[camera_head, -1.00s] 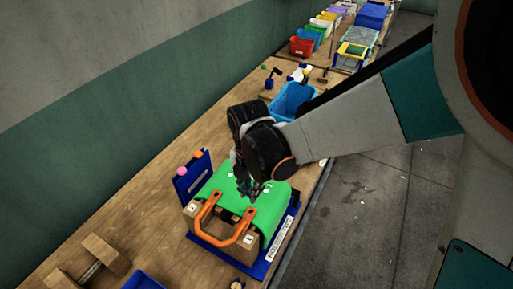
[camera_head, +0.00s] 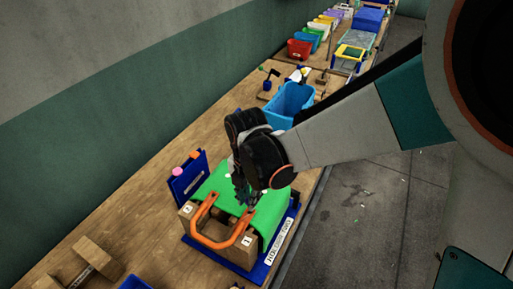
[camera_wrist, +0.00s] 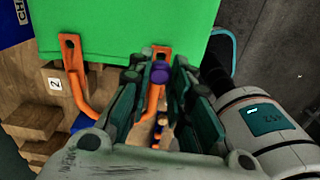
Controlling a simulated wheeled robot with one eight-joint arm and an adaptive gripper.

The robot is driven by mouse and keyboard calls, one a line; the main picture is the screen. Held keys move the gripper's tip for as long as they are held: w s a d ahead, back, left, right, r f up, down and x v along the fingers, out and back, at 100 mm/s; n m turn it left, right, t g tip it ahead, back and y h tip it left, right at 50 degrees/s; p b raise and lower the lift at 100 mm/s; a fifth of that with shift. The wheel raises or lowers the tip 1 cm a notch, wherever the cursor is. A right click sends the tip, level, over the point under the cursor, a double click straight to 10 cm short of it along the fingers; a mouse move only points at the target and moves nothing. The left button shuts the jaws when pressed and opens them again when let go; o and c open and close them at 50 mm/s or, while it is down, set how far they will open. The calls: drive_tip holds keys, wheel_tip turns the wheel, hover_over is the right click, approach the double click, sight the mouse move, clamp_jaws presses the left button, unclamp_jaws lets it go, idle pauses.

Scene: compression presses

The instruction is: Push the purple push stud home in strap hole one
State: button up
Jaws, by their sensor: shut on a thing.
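The purple push stud (camera_wrist: 161,73) sits between the fingertips of my gripper (camera_wrist: 160,80), which is shut on it. In the wrist view the stud is in front of the lower part of one orange strap end (camera_wrist: 161,52); I cannot tell whether it has entered a hole. The orange strap (camera_head: 208,238) is a bent loop in front of the green sheet (camera_head: 212,184). Its other end (camera_wrist: 69,43) shows a hole, near a block marked 2 (camera_wrist: 56,84). In the head view my gripper (camera_head: 246,198) is over the strap's right end, hiding the stud.
A blue panel (camera_head: 188,183) holding a pink stud (camera_head: 177,171) and an orange stud (camera_head: 194,155) stands behind the fixture on its blue base (camera_head: 268,262). A blue bin (camera_head: 291,101) is farther along the bench. A wooden block piece (camera_head: 92,255) lies front left.

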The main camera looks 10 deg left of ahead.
drive_tip(key=shift+f+b, duration=0.65)
drive_tip(key=shift+f, duration=0.35)
drive_tip(key=shift+f+b, duration=1.6)
drive_tip(key=shift+b, duration=0.25)
idle(1.2)
drive_tip(key=o, duration=0.7)
drive_tip(key=shift+r, duration=0.1)
drive_tip(key=shift+o, duration=0.2)
